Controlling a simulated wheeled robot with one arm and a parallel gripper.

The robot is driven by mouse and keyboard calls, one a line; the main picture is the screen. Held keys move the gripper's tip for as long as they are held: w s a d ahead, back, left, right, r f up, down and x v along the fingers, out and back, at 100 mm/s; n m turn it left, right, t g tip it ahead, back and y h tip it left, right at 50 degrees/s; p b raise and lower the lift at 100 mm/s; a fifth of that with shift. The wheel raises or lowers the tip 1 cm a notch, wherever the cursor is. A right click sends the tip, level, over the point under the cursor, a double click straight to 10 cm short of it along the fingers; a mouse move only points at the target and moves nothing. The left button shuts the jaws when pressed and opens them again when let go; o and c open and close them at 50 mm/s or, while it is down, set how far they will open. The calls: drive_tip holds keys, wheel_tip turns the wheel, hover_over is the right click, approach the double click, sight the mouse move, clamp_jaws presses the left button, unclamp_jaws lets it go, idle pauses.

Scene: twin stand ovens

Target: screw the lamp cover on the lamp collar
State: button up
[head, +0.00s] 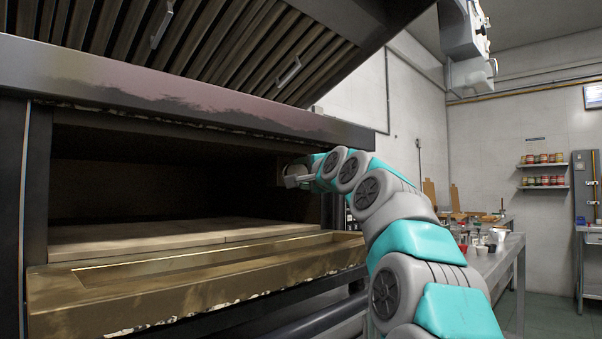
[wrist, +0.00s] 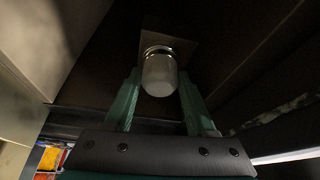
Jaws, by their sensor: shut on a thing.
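The lamp cover (wrist: 160,76) is a pale, frosted glass jar shape in the wrist view. My gripper (wrist: 159,84) is shut on it, with one green finger on each side. The lamp collar (wrist: 158,49) shows as a shiny ring at the far end of the cover, on a brownish square plate (wrist: 178,42) on the dark oven wall. The cover is in line with the collar and seems to meet it; I cannot tell whether the threads are engaged. In the head view my gripper (head: 290,178) is at the right inner wall of the oven, and the cover cannot be made out.
The oven mouth surrounds my gripper, with a pale stone floor (head: 150,240) below and a metal hood (head: 190,100) above. A brass-coloured ledge (head: 200,284) runs along the front. A table with small items (head: 497,260) stands to the right.

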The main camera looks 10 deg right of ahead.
drive_tip(key=shift+d+r+m+g+p, duration=0.1)
drive_tip(key=shift+m+g+p, duration=0.2)
drive_tip(key=shift+m+p, duration=1.35)
drive_tip(key=shift+w+g+p, duration=0.1)
drive_tip(key=shift+g+p, duration=0.2)
drive_tip(key=shift+p, duration=0.15)
drive_tip(key=shift+m, duration=0.35)
drive_tip(key=shift+f+m+g, duration=0.3)
drive_tip(key=shift+f, duration=0.1)
drive_tip(key=o, duration=1.3)
drive_tip(key=shift+r, duration=0.2)
drive_tip(key=shift+o, duration=0.2)
drive_tip(key=shift+r, duration=0.15)
